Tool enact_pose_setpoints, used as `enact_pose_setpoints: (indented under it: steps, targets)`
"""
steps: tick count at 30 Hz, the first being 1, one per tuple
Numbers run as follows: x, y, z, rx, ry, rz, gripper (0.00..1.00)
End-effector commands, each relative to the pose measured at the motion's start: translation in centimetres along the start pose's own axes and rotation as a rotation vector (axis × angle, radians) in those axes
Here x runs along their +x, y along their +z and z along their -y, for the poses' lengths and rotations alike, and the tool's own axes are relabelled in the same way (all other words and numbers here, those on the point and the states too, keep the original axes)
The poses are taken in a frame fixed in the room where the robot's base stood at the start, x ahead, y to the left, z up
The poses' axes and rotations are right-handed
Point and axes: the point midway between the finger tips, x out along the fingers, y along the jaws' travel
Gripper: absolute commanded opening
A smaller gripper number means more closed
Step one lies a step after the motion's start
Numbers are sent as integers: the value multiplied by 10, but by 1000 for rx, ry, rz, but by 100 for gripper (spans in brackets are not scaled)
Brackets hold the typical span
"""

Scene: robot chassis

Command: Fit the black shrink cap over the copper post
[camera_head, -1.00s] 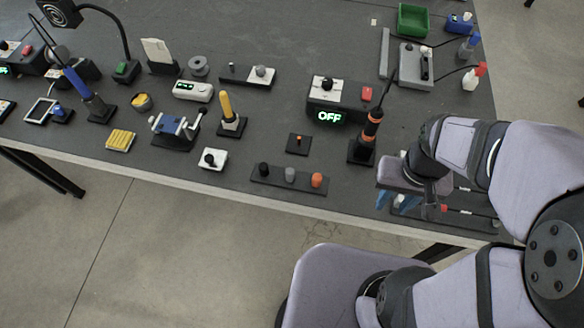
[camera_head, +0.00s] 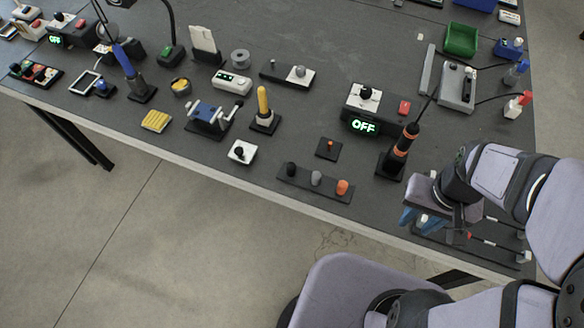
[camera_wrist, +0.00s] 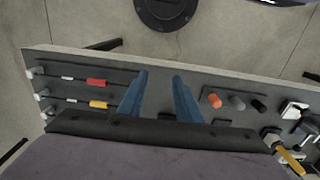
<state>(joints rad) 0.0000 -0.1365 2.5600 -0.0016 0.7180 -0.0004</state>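The black shrink cap (camera_head: 291,168) stands upright at the left end of a dark rack, beside a grey cap (camera_head: 316,178) and an orange cap (camera_head: 342,187). In the wrist view the black cap (camera_wrist: 259,104) is right of my fingers. The copper post (camera_head: 330,146) stands on a small square black base behind the rack. I cannot make it out in the wrist view. My gripper (camera_head: 415,221) is above the bench's front edge, right of the rack and apart from it. In the wrist view its two blue fingers (camera_wrist: 160,76) are spread, with nothing between them.
A soldering iron in a stand (camera_head: 400,150) rises between the rack and my arm. A station reading OFF (camera_head: 364,126) is behind it. A white block with a black knob (camera_head: 242,152) is left of the rack. Wires with red and yellow sleeves (camera_wrist: 96,82) lie near the fingers.

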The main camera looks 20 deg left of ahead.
Motion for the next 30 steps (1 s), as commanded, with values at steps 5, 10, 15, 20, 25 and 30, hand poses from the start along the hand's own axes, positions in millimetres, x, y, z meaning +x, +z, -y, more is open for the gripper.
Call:
enact_pose_setpoints:
  steps: [5, 10, 15, 20, 25, 30]
  targets:
    - [0, 0, 0, 0, 0, 0, 31]
    - [0, 0, 0, 0, 0, 0, 41]
    - [0, 0, 0, 0, 0, 0, 44]
    - [0, 0, 0, -6, 0, 0, 44]
    - [0, -10, 8, -126, 0, 1, 44]
    - [2, -36, 32, -465, 0, 1, 44]
